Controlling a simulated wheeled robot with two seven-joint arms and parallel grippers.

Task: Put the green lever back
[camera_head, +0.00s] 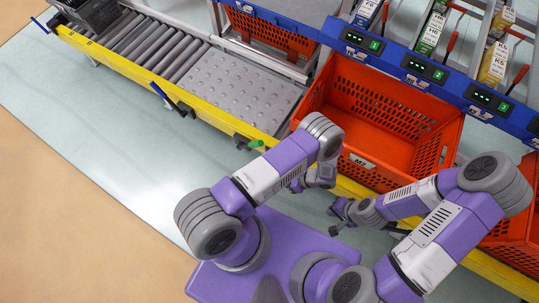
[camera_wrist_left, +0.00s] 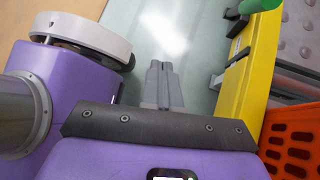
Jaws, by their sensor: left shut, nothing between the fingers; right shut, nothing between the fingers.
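The green lever (camera_head: 250,143) sticks out from the front of the yellow conveyor rail, left of the orange tote. Its green handle (camera_wrist_left: 256,5) also shows at the top right of the left wrist view, partly cut off by the frame. My left gripper (camera_wrist_left: 163,82) is shut and empty, over the floor, apart from the lever. In the head view it is mostly behind my left arm. My right gripper (camera_head: 334,222) is shut and empty, in front of the tote's near side.
A large orange tote (camera_head: 378,173) stands open and empty behind the yellow rail (camera_head: 205,108). A blue-handled lever (camera_head: 163,92) sits farther left on the rail. Boxes and red levers line the shelf (camera_head: 420,65) behind. The floor (camera_head: 110,130) at left is clear.

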